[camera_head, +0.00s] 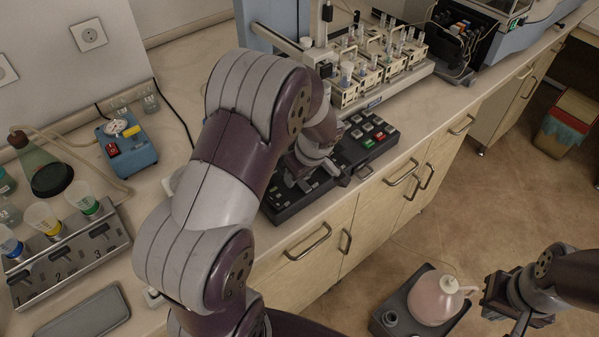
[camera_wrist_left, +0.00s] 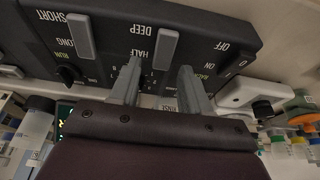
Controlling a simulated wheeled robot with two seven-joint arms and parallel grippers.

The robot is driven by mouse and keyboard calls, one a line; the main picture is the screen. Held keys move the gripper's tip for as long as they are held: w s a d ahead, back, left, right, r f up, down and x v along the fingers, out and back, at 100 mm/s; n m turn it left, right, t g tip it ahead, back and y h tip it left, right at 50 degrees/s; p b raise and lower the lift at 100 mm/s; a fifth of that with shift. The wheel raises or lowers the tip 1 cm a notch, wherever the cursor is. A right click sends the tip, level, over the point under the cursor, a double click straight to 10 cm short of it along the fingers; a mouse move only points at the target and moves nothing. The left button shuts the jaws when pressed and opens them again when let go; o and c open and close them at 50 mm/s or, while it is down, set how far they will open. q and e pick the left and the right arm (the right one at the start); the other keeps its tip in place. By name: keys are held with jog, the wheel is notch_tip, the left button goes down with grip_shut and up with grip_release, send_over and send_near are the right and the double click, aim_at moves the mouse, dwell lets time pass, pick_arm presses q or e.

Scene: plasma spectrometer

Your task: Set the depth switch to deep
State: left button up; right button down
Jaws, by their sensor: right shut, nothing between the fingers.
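The black control panel (camera_head: 290,205) lies on the bench in the head view, partly hidden by my left arm. In the left wrist view the panel's face (camera_wrist_left: 110,20) shows upside-down labels. A grey lever, the depth switch (camera_wrist_left: 165,48), stands beside the words DEEP and HALF. I cannot tell which word it is set to. My left gripper (camera_wrist_left: 160,72) is open, its two fingers apart close to the panel, with the lever showing between their tips. In the head view its fingers are largely hidden. My right gripper (camera_head: 503,302) is shut and empty, above the floor at the right.
A second grey lever (camera_wrist_left: 80,38) is beside SHORT and LONG. A vial rack (camera_head: 375,75) stands behind the panel. A numbered cup tray (camera_head: 75,255) and a blue device (camera_head: 127,145) are at the left.

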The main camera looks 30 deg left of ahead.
pick_arm(q)
jog(key=b+v, duration=0.1)
jog(key=v, duration=1.1)
jog(key=shift+r, duration=0.4)
jog(key=shift+s, duration=0.1)
jog(key=m+h, duration=0.2)
jog(key=m, duration=0.7)
send_near(310, 194)
jog(key=s+d+r, duration=0.2)
jog(key=s+d+f+m+h, duration=0.1)
jog(key=s+f+m, duration=0.3)
jog(key=s, duration=0.5)
jog(key=shift+d+m+h, duration=0.3)
